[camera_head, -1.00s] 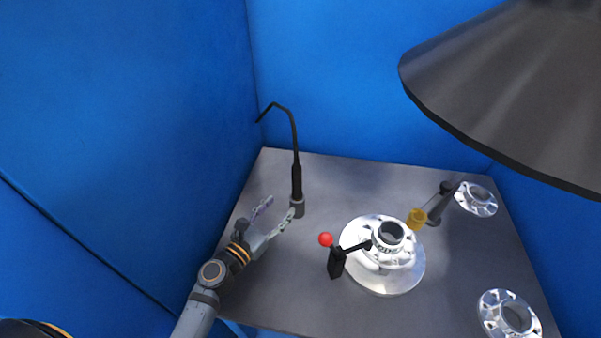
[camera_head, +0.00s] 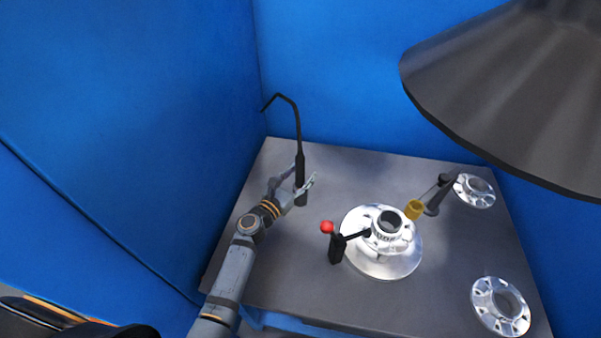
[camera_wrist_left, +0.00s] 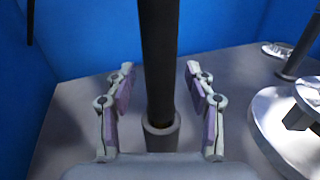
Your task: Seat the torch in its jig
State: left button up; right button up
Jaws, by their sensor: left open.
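The torch (camera_head: 300,160) is black, with a thin bent neck, and stands upright at the table's back left. Its handle (camera_wrist_left: 158,60) fills the middle of the left wrist view. Its lower end goes into a grey round socket (camera_wrist_left: 161,138). My left gripper (camera_head: 306,177) is open, with a finger on each side of the torch handle. In the left wrist view, gaps show between the handle and both fingers. A yellow cup (camera_head: 414,209) on a dark grey arm stands at the right; I cannot tell if it is the jig. My right gripper is not in view.
A silver flanged shell (camera_head: 389,230) sits on a round plate (camera_head: 379,267), beside a black clamp (camera_head: 336,250) with a red knob (camera_head: 327,227). Flanges lie at the back right (camera_head: 474,191) and front right (camera_head: 500,307). Blue walls (camera_head: 340,80) enclose the grey table (camera_head: 290,275).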

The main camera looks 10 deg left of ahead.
pick_arm(q)
jog(key=shift+s, duration=0.15)
jog(key=c, duration=0.4)
grip_shut()
jog(key=shift+r, duration=0.1)
